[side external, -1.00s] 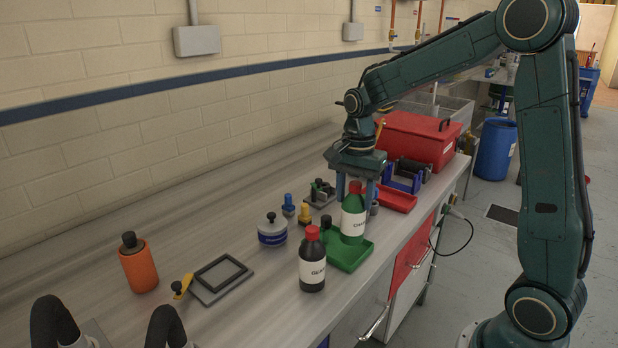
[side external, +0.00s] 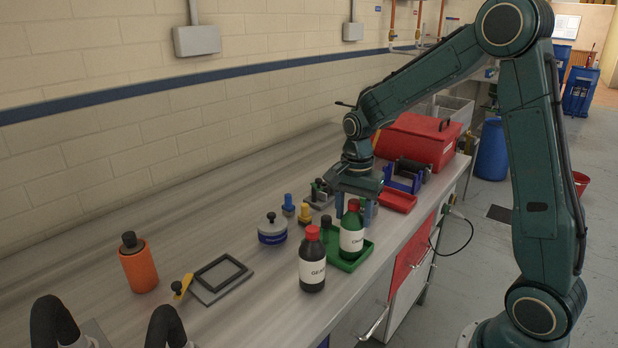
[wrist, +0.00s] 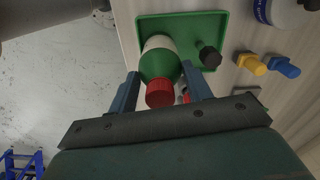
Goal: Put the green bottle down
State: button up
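The green bottle (side external: 352,238) has a red cap and a white label. It stands upright in the side view, with its base at the green tray (side external: 370,254); whether it bears fully on the tray is hard to tell. My gripper (side external: 355,215) is above it with one finger on each side of its upper part. In the wrist view the green bottle (wrist: 160,66) sits between the fingertips of my gripper (wrist: 160,71), which appear to touch its shoulder. The green tray (wrist: 193,22) lies beneath it.
A small black-topped item (wrist: 209,57) stands in the tray beside the bottle. A dark red-capped bottle (side external: 312,265) stands just left of the tray. A white-and-blue pot (side external: 272,230) and yellow and blue pieces are close behind. The bench's front edge is near.

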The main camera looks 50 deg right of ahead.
jog(key=o, duration=0.4)
jog(key=shift+r, duration=0.15)
notch_tip(320, 180, up, 12)
jog(key=shift+f, duration=0.1)
dwell(0.5)
dwell(0.5)
